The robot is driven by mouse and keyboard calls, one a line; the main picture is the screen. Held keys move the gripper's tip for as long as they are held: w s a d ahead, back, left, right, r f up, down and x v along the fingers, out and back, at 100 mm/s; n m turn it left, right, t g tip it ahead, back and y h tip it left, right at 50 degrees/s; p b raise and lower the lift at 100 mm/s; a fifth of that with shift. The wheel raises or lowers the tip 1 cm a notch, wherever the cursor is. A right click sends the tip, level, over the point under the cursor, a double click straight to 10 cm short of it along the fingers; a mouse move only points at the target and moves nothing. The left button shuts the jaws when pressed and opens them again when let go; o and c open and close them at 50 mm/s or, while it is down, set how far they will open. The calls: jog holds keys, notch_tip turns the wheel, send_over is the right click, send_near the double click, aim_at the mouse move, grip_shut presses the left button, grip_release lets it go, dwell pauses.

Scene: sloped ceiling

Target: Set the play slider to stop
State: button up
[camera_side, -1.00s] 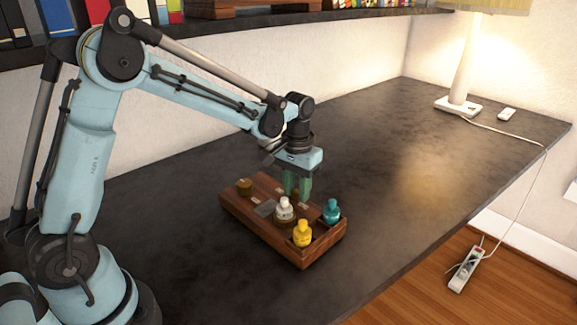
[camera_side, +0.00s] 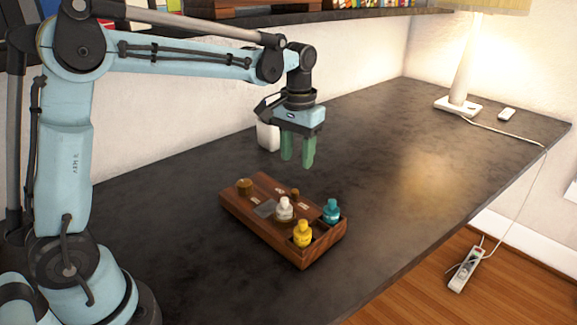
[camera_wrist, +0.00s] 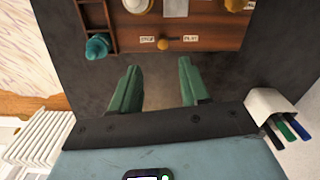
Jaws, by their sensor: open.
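The wooden box (camera_side: 275,240) lies on the dark desk below my gripper. Its small brown play slider knob (camera_side: 295,195) stands upright on the top; it also shows in the wrist view (camera_wrist: 163,44). There the knob is close beside the STOP label (camera_wrist: 147,39), with a short dark gap between it and the PLAY label (camera_wrist: 190,39). My gripper (camera_side: 297,166) hangs above the desk just behind the box, clear of the knob. Its two green fingers are apart with nothing between them, also in the wrist view (camera_wrist: 158,68).
A white holder (camera_side: 268,136) with pens stands behind my gripper. The desk right of the box is clear.

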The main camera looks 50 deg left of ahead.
jog(key=shift+r, duration=1.4)
jog(key=s+d+f+m+t, duration=0.1)
jog(key=s+t, duration=0.2)
jog(key=s, duration=0.4)
jog(key=s+d+f+m+t, duration=0.1)
jog(key=s+f+t, duration=0.1)
jog(key=s+t, duration=0.2)
jog(key=s, duration=0.3)
jog(key=shift+s+f, duration=0.3)
jog(key=shift+s, duration=0.05)
